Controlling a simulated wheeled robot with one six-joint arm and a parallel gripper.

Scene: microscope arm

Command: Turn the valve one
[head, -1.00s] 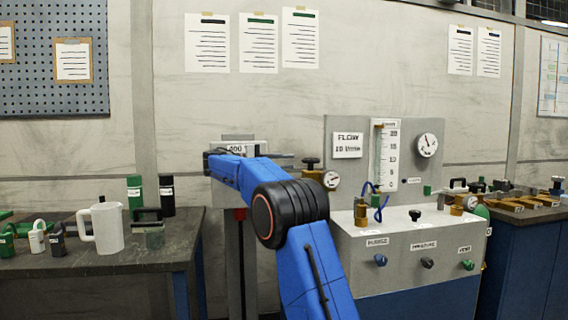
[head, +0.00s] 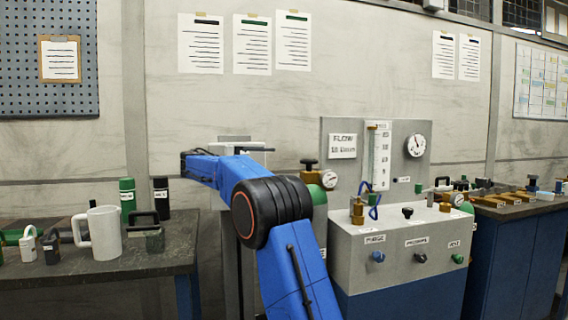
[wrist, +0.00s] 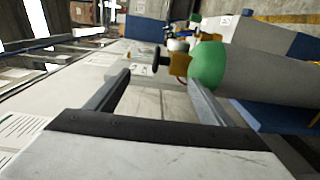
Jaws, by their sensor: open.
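No label reading "valve one" is legible, so I cannot tell which valve it is. In the wrist view, the black knob (wrist: 159,60) and brass body (wrist: 180,65) show ahead, beside the green cylinder shoulder (wrist: 209,66). The panel front has a blue knob (head: 378,256), a black knob (head: 420,257) and a green knob (head: 458,258). My gripper (wrist: 158,80) is open and empty, apart from the knob. My arm partly hides it in the head view.
The flow panel (head: 338,225) stands right of my arm, with brass fittings (head: 357,208) and a blue tube on top. A left bench (head: 90,268) holds a white mug (head: 104,232) and dark canisters. A right bench (head: 530,209) holds brass parts.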

